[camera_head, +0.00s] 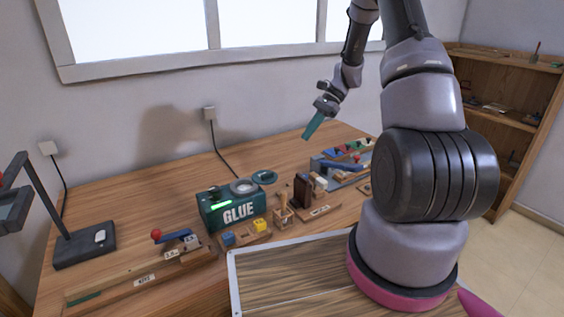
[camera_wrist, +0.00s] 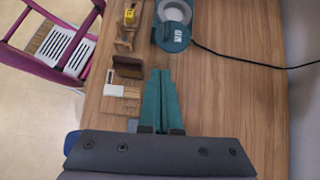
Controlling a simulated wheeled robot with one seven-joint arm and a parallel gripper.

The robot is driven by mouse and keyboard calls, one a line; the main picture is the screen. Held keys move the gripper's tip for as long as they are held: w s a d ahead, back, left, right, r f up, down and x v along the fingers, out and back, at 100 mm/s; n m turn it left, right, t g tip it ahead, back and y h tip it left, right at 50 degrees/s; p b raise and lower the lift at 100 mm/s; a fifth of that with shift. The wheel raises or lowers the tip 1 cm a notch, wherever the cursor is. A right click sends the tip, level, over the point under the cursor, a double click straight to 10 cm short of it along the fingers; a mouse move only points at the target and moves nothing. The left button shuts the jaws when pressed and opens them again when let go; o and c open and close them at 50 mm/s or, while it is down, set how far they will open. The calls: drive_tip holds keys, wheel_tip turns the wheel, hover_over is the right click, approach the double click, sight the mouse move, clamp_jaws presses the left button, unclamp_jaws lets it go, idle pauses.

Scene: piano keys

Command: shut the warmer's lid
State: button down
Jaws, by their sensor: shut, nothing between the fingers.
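The glue warmer (camera_head: 232,211) is a dark teal box with "GLUE" on its front and a lit green bar. Its round pot opening (camera_head: 244,186) with a pale ring is uncovered on top. The round teal lid (camera_head: 264,177) is swung open to the right of the opening. In the wrist view the lid (camera_wrist: 171,37) has a small pale mark, just below the ring (camera_wrist: 175,11). My gripper (camera_head: 307,135) is shut and empty, with teal fingers pointing down, above the table and right of the lid. Its fingertips (camera_wrist: 160,71) appear below the lid in the wrist view.
Wooden stands (camera_head: 284,211), a dark brown block (camera_head: 302,190) and blue and yellow cubes (camera_head: 260,226) stand near the warmer. A blue-grey rack (camera_head: 343,168) is to the right, a lamp (camera_head: 84,243) to the left. A black cord (camera_head: 220,140) runs behind. Table behind the lid is clear.

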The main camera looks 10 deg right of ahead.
wheel_tip(320, 180, down, 3)
drive_tip(key=w, duration=0.1)
approach(259, 182)
drive_tip(key=shift+m+y, duration=0.3)
drive_tip(key=shift+m, duration=0.1)
drive_tip(key=f, duration=0.1)
drive_tip(key=d+f, duration=0.1)
drive_tip(key=w+d+f, duration=0.1)
drive_tip(key=f, duration=0.1)
drive_tip(key=shift+d+f, duration=0.15)
drive_tip(key=shift+d, duration=0.1)
drive_tip(key=shift+s+a, duration=0.1)
drive_tip(key=shift+a, duration=0.35)
drive_tip(key=s+a, duration=0.1)
drive_tip(key=a, duration=0.4)
drive_tip(key=s+a, duration=0.1)
drive_tip(key=a, duration=0.2)
drive_tip(key=shift+s, duration=0.35)
